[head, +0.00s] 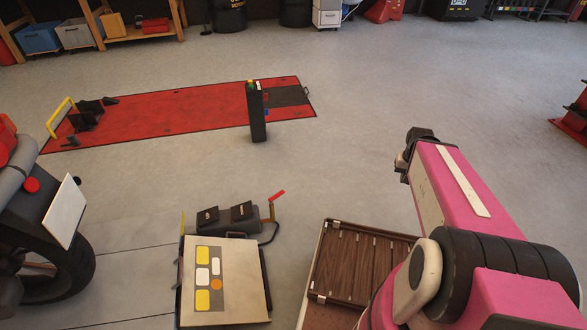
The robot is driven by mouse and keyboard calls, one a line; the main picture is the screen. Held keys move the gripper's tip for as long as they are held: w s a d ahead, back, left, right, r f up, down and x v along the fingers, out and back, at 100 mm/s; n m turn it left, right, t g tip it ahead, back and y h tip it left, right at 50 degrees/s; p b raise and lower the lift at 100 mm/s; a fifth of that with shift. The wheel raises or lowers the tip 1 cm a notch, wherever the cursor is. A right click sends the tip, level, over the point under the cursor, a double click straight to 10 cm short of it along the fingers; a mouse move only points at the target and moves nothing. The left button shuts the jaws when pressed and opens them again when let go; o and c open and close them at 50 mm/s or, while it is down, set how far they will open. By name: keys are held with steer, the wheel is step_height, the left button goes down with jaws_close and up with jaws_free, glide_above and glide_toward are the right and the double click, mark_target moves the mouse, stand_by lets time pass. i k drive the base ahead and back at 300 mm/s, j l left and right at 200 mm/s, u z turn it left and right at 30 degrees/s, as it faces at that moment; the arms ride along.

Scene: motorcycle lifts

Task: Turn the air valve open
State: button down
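A red lever handle (276,197) slants up to the right in the head view. It sits on a small brass-coloured fitting (271,212) at the right end of a dark unit with two black pedals (225,215). I take this to be the air valve; a dark hose curves down from it. My pink arm fills the lower right, well to the right of the lever. A dark part of my arm shows at its far end, but I cannot make out gripper fingers. Nothing of mine touches the lever.
A brown slatted tray (362,262) is to the right. A motorcycle wheel (75,270) stands left. A black post (257,115) stands beside a red lift (180,115). Floor between is clear.

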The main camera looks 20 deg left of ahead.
mark_target(271, 199)
steer(key=i+l+u, duration=0.25)
steer(key=i+l, duration=0.25)
steer(key=i, duration=0.3)
steer(key=i+l+u, duration=0.3)
steer(key=i+l, duration=0.3)
steer(key=i, duration=0.15)
steer(key=u, duration=1.65)
